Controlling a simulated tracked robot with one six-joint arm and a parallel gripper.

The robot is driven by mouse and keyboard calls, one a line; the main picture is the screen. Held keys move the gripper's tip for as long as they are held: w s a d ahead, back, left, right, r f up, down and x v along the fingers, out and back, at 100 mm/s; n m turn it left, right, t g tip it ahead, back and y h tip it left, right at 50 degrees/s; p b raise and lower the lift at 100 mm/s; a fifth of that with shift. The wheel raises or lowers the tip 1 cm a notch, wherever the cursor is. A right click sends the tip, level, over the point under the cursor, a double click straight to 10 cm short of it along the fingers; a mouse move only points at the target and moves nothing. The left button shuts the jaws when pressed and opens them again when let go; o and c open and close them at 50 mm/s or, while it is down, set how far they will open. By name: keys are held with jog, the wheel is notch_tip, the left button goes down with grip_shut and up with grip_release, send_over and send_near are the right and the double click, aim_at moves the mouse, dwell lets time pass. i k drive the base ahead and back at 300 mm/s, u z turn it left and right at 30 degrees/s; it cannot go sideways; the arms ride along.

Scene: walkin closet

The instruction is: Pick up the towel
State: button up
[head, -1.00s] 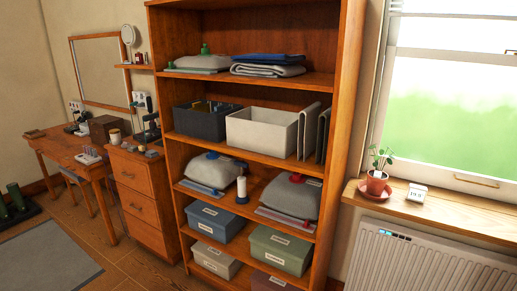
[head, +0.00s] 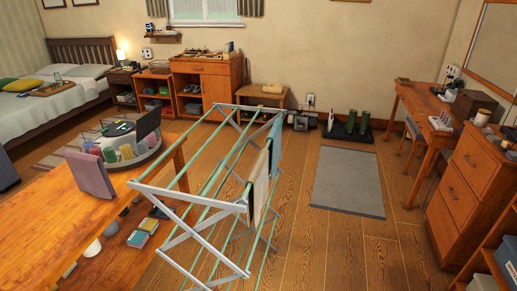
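A folding drying rack (head: 215,202) with pale green bars and light metal legs stands in the centre. A cream cloth with a dark edge (head: 259,186) hangs on its right side. A blue-green cloth (head: 276,145) hangs behind it, near the far end. A mauve-grey, cloth-like item (head: 90,173) is at the far edge of the wooden table at left; I cannot tell whether it is draped or standing. I cannot tell which of these is the towel. My gripper is not in view.
A grey rug (head: 348,181) lies on clear floor right of the rack. A desk (head: 427,112) and drawer cabinet (head: 470,185) line the right side. A bed (head: 60,93) is far left.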

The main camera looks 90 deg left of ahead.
aim_at(275, 148)
jog(key=u, duration=2.1)
jog(key=i, duration=3.05)
